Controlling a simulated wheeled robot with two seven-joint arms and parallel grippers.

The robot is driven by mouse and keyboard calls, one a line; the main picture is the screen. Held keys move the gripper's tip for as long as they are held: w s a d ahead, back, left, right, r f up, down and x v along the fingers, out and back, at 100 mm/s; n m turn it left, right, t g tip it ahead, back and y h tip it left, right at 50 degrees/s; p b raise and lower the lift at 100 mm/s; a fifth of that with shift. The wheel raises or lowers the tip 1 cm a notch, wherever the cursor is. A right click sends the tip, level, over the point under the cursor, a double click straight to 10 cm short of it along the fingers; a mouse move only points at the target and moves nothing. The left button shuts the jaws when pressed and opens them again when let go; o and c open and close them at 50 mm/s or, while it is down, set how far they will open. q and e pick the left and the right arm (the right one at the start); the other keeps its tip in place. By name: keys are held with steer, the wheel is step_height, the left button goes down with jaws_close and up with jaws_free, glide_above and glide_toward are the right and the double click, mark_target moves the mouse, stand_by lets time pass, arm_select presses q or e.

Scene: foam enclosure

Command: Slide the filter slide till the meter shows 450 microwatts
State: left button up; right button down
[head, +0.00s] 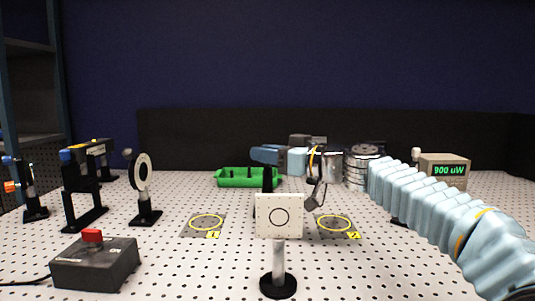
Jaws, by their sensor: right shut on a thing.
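The meter (443,171) stands at the right rear, and its green display reads 900 uW. My right arm (420,200), in a pale blue sleeve, reaches in from the right towards the centre. A black post with a blue part on top (268,156) shows behind the plate. My left gripper is not in view.
A grey box with a red button (95,263) is at the front left. Black optic mounts (143,188) stand on the left. A green tray (236,178) is at the rear. Yellow rings (207,222) mark the perforated table. The front right of the table is clear.

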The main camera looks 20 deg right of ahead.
steer(key=shift+s+f, duration=0.1)
steer(key=shift+s, duration=0.15)
steer(key=s+b, duration=0.1)
steer(key=s+a+b, duration=0.1)
steer(key=s, duration=0.1)
steer(key=c, duration=1)
jaws_free()
steer(key=shift+b+v, duration=1.55)
steer(key=shift+v, duration=5.4)
